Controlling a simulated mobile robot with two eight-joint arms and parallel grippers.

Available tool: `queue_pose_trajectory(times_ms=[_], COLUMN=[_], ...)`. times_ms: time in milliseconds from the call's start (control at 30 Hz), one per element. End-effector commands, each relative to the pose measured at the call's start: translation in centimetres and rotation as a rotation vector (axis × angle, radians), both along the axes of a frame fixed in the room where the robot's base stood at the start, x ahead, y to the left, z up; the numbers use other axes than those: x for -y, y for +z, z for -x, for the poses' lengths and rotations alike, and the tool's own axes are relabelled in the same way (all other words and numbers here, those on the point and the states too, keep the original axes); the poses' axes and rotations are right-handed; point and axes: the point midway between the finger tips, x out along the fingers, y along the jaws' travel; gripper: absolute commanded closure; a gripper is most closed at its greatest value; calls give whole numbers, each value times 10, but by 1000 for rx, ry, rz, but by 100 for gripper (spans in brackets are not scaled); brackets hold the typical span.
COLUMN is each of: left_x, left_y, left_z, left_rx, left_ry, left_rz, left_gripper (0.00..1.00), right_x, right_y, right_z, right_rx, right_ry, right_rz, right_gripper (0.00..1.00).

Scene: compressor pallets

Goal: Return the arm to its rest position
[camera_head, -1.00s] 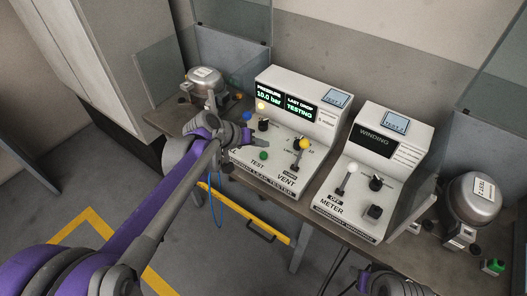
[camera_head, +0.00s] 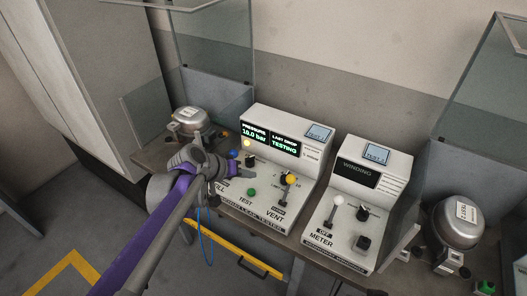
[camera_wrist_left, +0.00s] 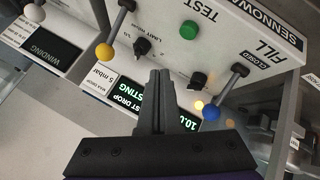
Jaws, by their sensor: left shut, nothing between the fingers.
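My left arm reaches in from the lower left in the head view. My left gripper (camera_head: 246,172) is over the left part of the leak tester (camera_head: 310,165), above and behind its green TEST button (camera_head: 251,192). In the left wrist view its fingers (camera_wrist_left: 162,75) are together and empty, in front of the tester's upside-down panel. The yellow-knobbed lever (camera_wrist_left: 104,51) and blue-knobbed lever (camera_wrist_left: 211,112) lie on either side of the fingers. Whether the fingers touch the panel cannot be told. The tester display (camera_head: 270,140) reads 10.0 bar and TESTING. My right gripper does not show.
The winding meter (camera_head: 365,205) stands right of the tester. One compressor (camera_head: 188,122) stands at the left of the bench, another (camera_head: 460,222) at the right. Glass panels (camera_head: 215,50) rise behind them. A yellow rail (camera_head: 240,258) runs below the bench front; open floor lies lower left.

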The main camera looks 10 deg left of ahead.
Motion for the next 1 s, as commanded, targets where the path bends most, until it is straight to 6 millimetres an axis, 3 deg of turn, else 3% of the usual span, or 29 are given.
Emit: queue_pose_trajectory(times_ms=[167,267,467,600,700,833,1000], left_x=[1,5,9,1,-7,-17,-23], left_y=[1,2,-4,-17,-29,-41,-48], left_z=[4,24,114,180,216,246,259], left_rx=[-3,-22,-87,-121,-133,-138,-139], left_ry=[-2,-5,-13,-7,1,11,16], left_rz=[-6,-40,-204,-338,-420,-496,-536], left_gripper=[100,100,100,100,100,100,100], right_x=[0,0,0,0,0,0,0], right_y=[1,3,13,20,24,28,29], right_z=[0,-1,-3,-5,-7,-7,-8], right_rx=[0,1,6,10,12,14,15], right_ry=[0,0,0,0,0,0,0], right_rz=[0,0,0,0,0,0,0], right_gripper=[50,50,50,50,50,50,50])
